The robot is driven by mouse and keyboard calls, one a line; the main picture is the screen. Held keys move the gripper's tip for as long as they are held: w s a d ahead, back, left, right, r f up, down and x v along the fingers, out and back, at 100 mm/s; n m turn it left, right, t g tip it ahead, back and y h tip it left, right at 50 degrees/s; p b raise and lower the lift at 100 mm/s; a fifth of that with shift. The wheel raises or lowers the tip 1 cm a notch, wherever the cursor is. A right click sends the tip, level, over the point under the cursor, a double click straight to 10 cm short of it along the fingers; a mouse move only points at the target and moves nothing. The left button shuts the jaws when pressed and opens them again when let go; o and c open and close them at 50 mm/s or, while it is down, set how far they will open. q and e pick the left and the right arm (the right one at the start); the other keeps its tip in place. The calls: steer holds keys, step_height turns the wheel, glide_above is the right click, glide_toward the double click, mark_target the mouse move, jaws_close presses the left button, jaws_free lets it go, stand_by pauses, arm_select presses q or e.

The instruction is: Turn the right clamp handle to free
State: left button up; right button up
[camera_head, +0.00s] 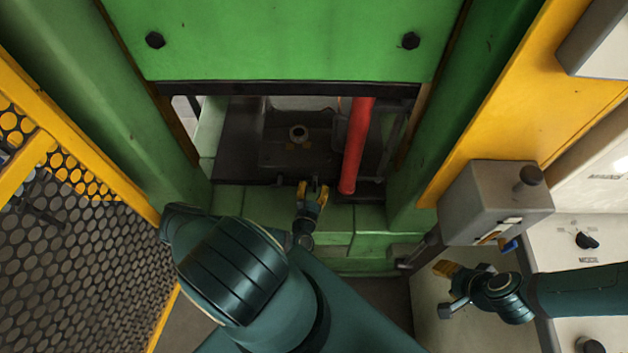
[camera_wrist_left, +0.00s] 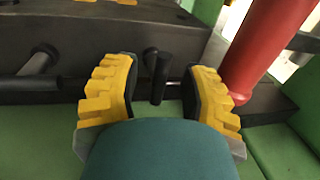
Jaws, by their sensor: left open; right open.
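The right clamp handle is a short dark rod (camera_wrist_left: 157,78) on the front face of the dark block. It hangs roughly downward with a round pivot at its top in the left wrist view. My left gripper (camera_head: 312,190) is open in front of it; in the left wrist view its yellow-padded fingers (camera_wrist_left: 165,88) stand on either side of the handle, with gaps showing. In the head view the gripper hides most of that handle. My right gripper (camera_head: 452,288) is open and empty at the lower right.
A red cylinder (camera_head: 357,145) stands close on the right of my left gripper. The green press frame (camera_head: 290,40) spans above, with green ledges (camera_head: 340,218) below. A grey control box (camera_head: 495,200) is near my right gripper. A yellow-framed mesh guard (camera_head: 80,240) is left.

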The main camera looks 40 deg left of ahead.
arm_select(q)
steer(key=shift+w+a, duration=0.2)
steer(key=shift+w, duration=0.2)
jaws_close()
